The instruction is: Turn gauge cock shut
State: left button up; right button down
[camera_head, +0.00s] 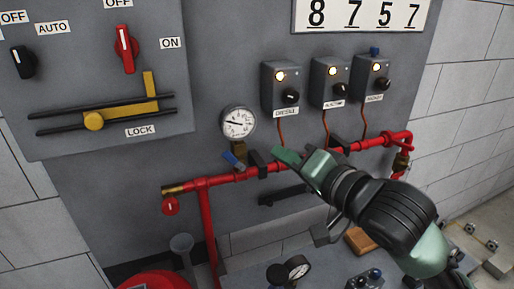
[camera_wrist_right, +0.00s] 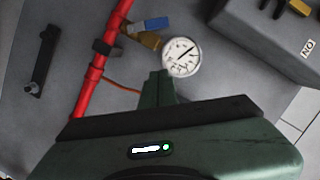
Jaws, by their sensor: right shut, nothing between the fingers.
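The gauge cock is a brass fitting with a blue lever (camera_head: 231,158), between the red pipe and the round white pressure gauge (camera_head: 239,122). In the head view the lever is slanted, not in line with the pipe. The right wrist view shows the blue lever (camera_wrist_right: 155,24) beside the brass body, with the gauge (camera_wrist_right: 181,56) just past my fingertips. My right gripper (camera_head: 286,156) is shut and empty, to the right of the cock and apart from the lever in the head view. In the wrist view its closed green fingers (camera_wrist_right: 158,82) point toward the gauge. My left gripper is not in view.
The red pipe (camera_head: 285,165) runs along the grey panel, with black brackets. Several lit switch boxes (camera_head: 281,88) sit above right. The lock bar (camera_head: 105,115) and selector switches are at upper left. A second gauge (camera_head: 297,267) and a small wooden block (camera_head: 360,240) are below.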

aim_at(234, 161)
jog(key=w+a+f+p, duration=0.1)
jog(key=w+a, duration=0.1)
jog(key=w+a+f+p, duration=0.1)
jog(key=w+a, duration=0.1)
jog(key=a, duration=0.1)
jog(key=w+a+f+p, duration=0.1)
jog(key=w+a, duration=0.1)
jog(key=shift+w+a+f, duration=0.15)
jog(key=shift+a+f, duration=0.05)
jog(key=shift+a, duration=0.15)
jog(key=shift+f, duration=0.1)
pick_arm(q)
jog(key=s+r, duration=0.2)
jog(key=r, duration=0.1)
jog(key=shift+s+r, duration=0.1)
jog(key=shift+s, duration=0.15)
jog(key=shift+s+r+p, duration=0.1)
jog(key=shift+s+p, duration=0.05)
jog(key=shift+p, duration=0.2)
pick_arm(e)
jog(key=shift+w, duration=0.15)
